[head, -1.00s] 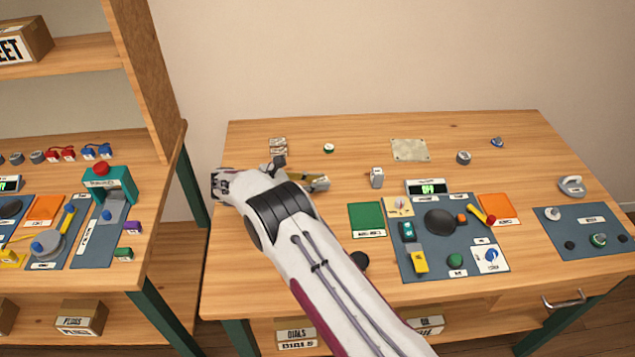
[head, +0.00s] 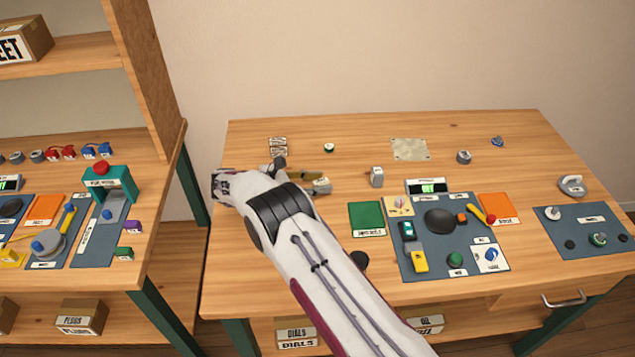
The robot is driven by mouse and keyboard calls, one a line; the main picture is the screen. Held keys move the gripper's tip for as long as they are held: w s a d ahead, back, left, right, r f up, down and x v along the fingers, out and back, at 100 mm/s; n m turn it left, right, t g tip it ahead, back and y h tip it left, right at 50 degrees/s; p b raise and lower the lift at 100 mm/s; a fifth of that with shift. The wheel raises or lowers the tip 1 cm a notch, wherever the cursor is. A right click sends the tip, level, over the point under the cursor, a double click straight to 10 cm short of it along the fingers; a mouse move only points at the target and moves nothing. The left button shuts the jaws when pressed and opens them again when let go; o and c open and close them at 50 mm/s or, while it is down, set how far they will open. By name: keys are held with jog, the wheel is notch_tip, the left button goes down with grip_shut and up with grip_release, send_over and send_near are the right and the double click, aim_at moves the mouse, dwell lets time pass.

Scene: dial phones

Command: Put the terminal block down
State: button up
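My gripper (head: 300,174) is low over the left part of the workbench, with my forearm covering much of it. A dark finger part and a grey finger part show apart from each other. An olive-gold piece (head: 293,174) shows between and beside them; I cannot tell if it is held or lies on the bench. No terminal block can be made out for certain. A small striped white piece (head: 278,146) lies just behind my gripper, and a small grey upright block (head: 376,177) stands to its right, apart from it.
A grey panel (head: 430,265) with dials and a display stands right of my arm, next to a green mat (head: 366,217). A metal plate (head: 409,149) and small knobs lie at the back. A second bench (head: 155,240) is at the left. The bench between the plate and striped piece is mostly clear.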

jog(key=shift+r, duration=0.15)
jog(key=v, duration=1.2)
dwell(0.7)
